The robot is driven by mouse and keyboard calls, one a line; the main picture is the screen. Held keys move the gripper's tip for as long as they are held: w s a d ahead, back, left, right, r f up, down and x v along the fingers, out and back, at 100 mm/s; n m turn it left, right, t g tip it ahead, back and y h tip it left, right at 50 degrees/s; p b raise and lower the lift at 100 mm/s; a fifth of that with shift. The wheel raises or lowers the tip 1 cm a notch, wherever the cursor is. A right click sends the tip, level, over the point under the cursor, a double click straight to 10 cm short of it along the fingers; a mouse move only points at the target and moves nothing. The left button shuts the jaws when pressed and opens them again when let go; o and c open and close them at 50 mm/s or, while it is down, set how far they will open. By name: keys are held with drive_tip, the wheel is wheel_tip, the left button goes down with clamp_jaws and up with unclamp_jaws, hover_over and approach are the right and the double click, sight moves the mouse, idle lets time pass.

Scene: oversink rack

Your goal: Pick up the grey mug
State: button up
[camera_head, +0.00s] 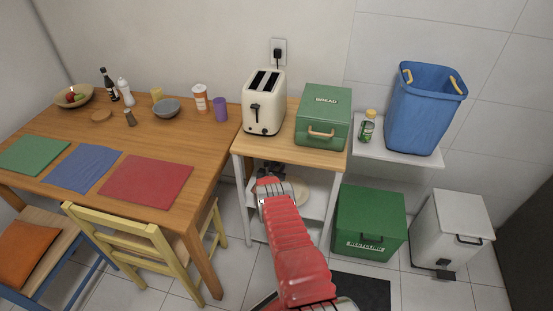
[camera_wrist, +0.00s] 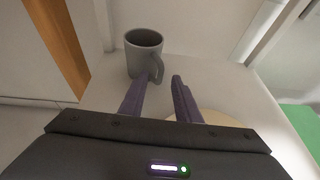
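The grey mug (camera_wrist: 143,57) stands upright on the pale lower shelf (camera_wrist: 205,75) in the wrist view, its handle turned to the right and towards me. My gripper (camera_wrist: 161,78) points at it with its two dark purple fingers apart. The left fingertip overlaps the mug's lower front near the handle in the picture; I cannot tell if they touch. The right finger is to the right of the handle, with shelf showing between the fingers. In the head view my gripper (camera_head: 270,174) reaches under the small table's top; the mug is not clearly visible there.
A round pale board or plate (camera_wrist: 215,117) lies on the shelf, right of my fingers. The small table's top (camera_head: 285,148) is above, bearing a toaster (camera_head: 264,103) and a green bread box (camera_head: 323,118). A green bin (camera_head: 369,222) stands to the right.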

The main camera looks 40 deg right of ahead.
drive_tip(key=shift+w+d+f, duration=0.15)
drive_tip(key=shift+w+d, duration=0.1)
drive_tip(key=shift+d, duration=0.15)
drive_tip(key=shift+c, duration=0.5)
clamp_jaws()
idle(0.4)
